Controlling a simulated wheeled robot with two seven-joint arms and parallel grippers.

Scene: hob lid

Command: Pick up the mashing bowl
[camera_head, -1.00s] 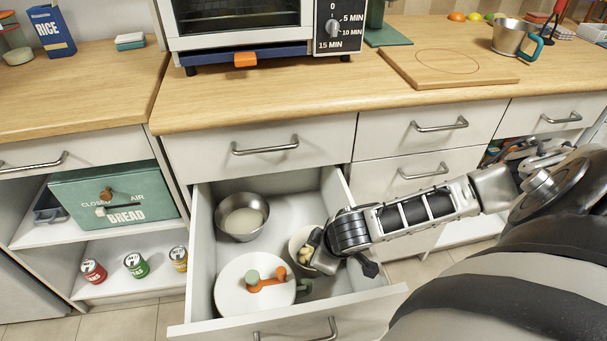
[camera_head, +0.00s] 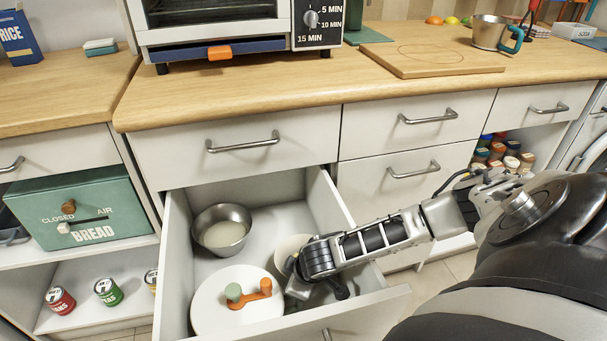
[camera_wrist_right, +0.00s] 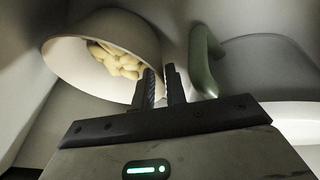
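The mashing bowl, a pale cream bowl (camera_head: 285,250), is in the open drawer, partly hidden by my right gripper. In the right wrist view the bowl (camera_wrist_right: 85,75) looks tilted and holds yellowish chunks. My right gripper (camera_head: 293,284) reaches down into the drawer at the bowl's near right side. In the right wrist view its two fingers (camera_wrist_right: 161,75) are close together, one on each side of the bowl's rim, and look shut on it. My left gripper is in neither view.
The drawer front (camera_head: 365,312) and side walls are close around. A green handle (camera_wrist_right: 203,62) is just right of the fingers.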

